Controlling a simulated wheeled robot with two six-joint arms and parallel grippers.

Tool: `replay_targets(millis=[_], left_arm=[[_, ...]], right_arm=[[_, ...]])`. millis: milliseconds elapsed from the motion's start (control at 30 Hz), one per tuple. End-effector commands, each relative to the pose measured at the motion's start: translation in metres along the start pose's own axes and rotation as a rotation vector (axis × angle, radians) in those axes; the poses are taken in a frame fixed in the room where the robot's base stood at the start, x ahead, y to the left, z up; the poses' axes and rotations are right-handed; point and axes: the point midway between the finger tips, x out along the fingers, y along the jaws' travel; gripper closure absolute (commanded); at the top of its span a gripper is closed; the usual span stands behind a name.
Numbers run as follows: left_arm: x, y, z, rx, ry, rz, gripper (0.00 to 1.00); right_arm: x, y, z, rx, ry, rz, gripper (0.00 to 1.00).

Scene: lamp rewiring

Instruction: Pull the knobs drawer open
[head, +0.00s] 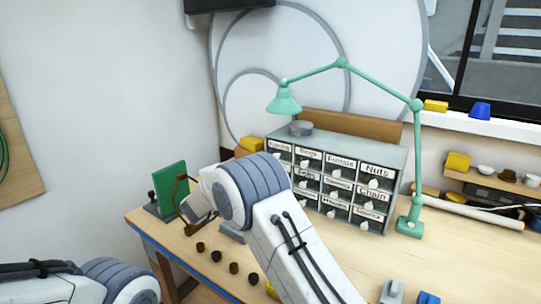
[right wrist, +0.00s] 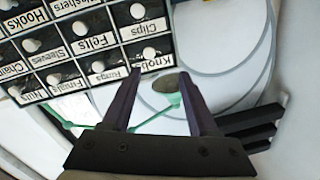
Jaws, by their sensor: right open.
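The grey drawer cabinet (head: 385,157) stands on the workbench with labelled drawers and white pull knobs. The Knobs drawer (right wrist: 158,63) is at the top left of the cabinet in the head view, partly hidden by my right arm there. In the right wrist view it appears upside down, at the lower right of the drawer grid, and looks closed. My right gripper (right wrist: 157,82) is open and empty, its fingertips pointing toward that drawer. The drawer's white knob (right wrist: 149,53) shows just beyond the gap between them, apart from both fingers. My left gripper is out of view.
A green lamp (head: 410,165) stands at the cabinet's right, its arm arching over the top. A round grey tin (head: 301,128) sits on the cabinet. A green panel (head: 170,187) and several small dark pieces (head: 216,256) are on the bench.

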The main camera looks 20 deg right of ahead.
Motion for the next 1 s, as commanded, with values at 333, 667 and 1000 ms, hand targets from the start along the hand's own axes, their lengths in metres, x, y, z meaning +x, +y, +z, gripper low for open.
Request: replay_targets(millis=[333,667,1000], left_arm=[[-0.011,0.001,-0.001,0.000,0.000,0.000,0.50],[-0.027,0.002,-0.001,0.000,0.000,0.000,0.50],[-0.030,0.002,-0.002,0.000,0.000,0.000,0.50]], right_arm=[[0.043,0.028,-0.007,-0.003,0.056,0.096,0.40],[0.100,0.033,-0.010,-0.003,0.055,0.094,0.40],[0.115,0.033,-0.008,-0.002,0.053,0.089,0.40]])
